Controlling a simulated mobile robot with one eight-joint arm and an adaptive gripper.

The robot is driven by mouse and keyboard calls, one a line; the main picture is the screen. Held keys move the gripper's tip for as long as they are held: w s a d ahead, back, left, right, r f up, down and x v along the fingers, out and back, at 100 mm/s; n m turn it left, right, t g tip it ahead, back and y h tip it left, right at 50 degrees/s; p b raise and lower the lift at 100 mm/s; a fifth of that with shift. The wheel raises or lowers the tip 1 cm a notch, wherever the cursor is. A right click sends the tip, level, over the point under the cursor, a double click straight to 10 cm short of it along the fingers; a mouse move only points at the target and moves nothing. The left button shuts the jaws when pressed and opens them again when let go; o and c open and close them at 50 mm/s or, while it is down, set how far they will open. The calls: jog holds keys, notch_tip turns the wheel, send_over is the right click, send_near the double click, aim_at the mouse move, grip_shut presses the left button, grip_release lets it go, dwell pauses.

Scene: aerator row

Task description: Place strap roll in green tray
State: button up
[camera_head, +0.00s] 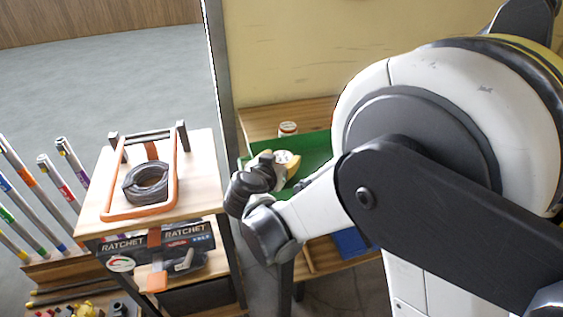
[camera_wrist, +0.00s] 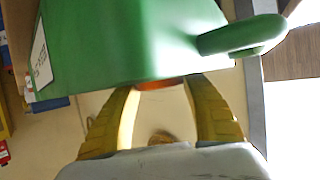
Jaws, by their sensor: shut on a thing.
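The green tray (camera_head: 318,142) lies on the wooden table at the centre, partly hidden by my arm. Its green side fills the top of the wrist view (camera_wrist: 130,40). My gripper (camera_head: 290,166), with yellow fingers, is at the tray, low over it or inside it; the height is unclear. In the wrist view my gripper (camera_wrist: 161,88) has its fingers around a small orange-red piece (camera_wrist: 160,85), which seems to be the strap roll. Most of it is hidden, and in the head view I cannot make it out.
A small white-and-red jar (camera_head: 288,128) stands behind the tray. A wooden cart (camera_head: 205,185) at left holds a dark coil (camera_head: 146,182) inside an orange frame (camera_head: 168,208), with ratchet packs (camera_head: 160,240) below. Marker-like tubes (camera_head: 60,178) stand farther left. A grey post (camera_head: 222,70) rises between cart and table.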

jog(key=shift+r, duration=0.1)
jog(key=shift+f+b, duration=0.6)
jog(key=shift+f, duration=0.05)
jog(key=o, duration=1.3)
